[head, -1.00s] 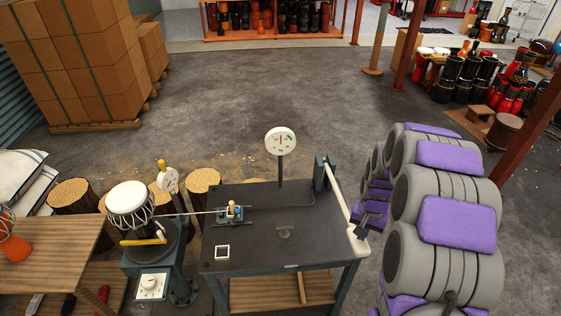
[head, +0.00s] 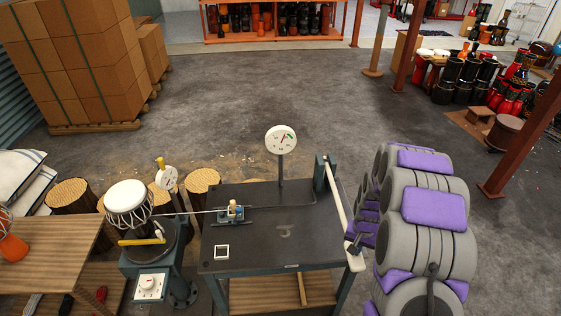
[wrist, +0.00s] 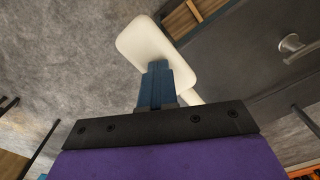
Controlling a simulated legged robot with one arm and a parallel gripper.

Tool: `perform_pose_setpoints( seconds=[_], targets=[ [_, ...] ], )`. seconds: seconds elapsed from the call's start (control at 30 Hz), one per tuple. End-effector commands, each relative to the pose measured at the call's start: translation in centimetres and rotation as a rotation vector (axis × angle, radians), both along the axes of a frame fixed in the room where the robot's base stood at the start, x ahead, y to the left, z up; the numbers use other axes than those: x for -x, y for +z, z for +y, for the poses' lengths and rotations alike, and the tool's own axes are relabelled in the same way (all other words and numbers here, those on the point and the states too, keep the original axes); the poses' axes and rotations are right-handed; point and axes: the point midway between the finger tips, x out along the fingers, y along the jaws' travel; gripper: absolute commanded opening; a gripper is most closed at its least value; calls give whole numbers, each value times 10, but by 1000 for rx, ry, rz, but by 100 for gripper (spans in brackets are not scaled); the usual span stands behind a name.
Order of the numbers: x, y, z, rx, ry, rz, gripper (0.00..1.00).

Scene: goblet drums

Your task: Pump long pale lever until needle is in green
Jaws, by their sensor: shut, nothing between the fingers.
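The long pale lever (head: 337,206) runs from a dark upright post (head: 325,172) at the table's right side to a flat white paddle (head: 355,263) at the near right corner. In the wrist view the paddle (wrist: 150,40) lies just past my fingertips. My gripper (head: 353,248) is shut and empty, at the paddle's upper side; its blue-grey fingers (wrist: 158,75) overlap the paddle and seem to touch it. The round white gauge (head: 280,140) stands on a pole at the table's back. Its green mark is at the upper right. The needle leans up and right, near the green; its exact place is too small to tell.
The dark worktable (head: 265,245) carries a small clamp fixture (head: 231,212) and a white square (head: 221,252). A white drum (head: 128,202) stands on a stand at left, beside a second dial (head: 166,178). Open floor lies behind the table.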

Motion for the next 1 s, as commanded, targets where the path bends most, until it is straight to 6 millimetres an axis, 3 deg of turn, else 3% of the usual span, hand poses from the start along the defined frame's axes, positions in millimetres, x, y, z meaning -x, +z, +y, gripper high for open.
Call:
perform_pose_setpoints(
  seconds=[0.67,0.77,1.0],
  targets=[
    [-2,-74,0,-1,0,3,0],
    [-2,-67,0,-1,0,2,0],
    [0,-24,0,1,0,-4,0]
  ],
)
